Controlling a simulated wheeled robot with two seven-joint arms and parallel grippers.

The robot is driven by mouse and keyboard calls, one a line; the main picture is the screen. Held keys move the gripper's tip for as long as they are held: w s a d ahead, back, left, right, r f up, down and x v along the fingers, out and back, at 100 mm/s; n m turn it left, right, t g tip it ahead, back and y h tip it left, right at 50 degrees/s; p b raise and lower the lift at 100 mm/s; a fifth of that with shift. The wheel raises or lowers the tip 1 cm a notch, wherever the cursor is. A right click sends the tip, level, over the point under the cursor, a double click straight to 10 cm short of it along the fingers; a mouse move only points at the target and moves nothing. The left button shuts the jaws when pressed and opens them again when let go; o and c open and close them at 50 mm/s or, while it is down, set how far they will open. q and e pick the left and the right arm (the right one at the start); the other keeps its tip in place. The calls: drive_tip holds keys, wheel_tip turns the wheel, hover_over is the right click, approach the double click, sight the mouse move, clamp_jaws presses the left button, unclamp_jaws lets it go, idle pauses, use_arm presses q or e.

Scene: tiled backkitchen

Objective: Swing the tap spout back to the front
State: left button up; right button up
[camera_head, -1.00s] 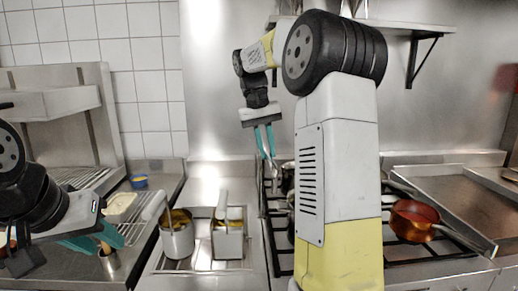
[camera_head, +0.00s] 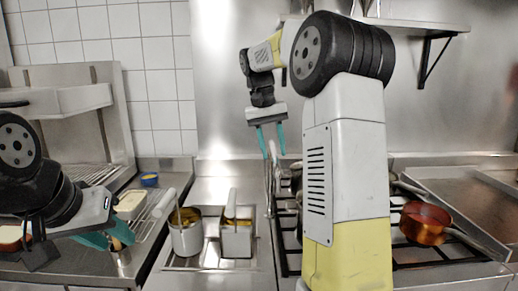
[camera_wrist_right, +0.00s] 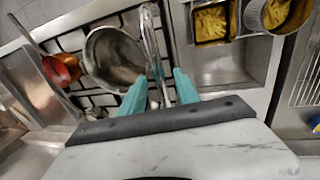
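The tap spout (camera_wrist_right: 150,45) is a thin chrome tube. In the right wrist view it runs from the top centre down between the fingers of my right gripper (camera_wrist_right: 158,92). In the head view the tap (camera_head: 272,172) stands upright at the left edge of the stove, just under my right gripper (camera_head: 271,150). That gripper points down with its teal fingers apart, on either side of the tube; I cannot tell whether either touches it. My left gripper (camera_head: 108,240) is low at the left, near a small metal cup; its fingertips partly overlap and its opening is unclear.
A steel pot (camera_wrist_right: 115,58) sits on the burners beside the spout. A copper pan (camera_head: 424,222) stands on the stove at the right. Two fryer baskets (camera_head: 187,238) with yellow food are left of the tap. A shelf (camera_head: 425,26) hangs above.

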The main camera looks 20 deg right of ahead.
wheel_tip(320, 180, up, 8)
drive_tip(key=a, duration=0.1)
drive_tip(key=shift+w+a+f, duration=0.2)
idle(0.4)
drive_tip(key=s+a+f+n+t+y, duration=0.1)
drive_tip(key=s+f, duration=0.3)
drive_tip(key=s, duration=0.4)
drive_tip(key=s+a+f+n+t+y, duration=0.1)
drive_tip(key=s+a+f+t+y, duration=0.1)
drive_tip(key=s, duration=0.6)
drive_tip(key=s+a+f+n+t+y, duration=0.1)
drive_tip(key=s+a+f+t, duration=0.2)
drive_tip(key=s+f, duration=0.4)
drive_tip(key=shift+s+a+f+t, duration=0.15)
drive_tip(key=shift+s+a+t, duration=0.15)
drive_tip(key=shift+s+a, duration=0.35)
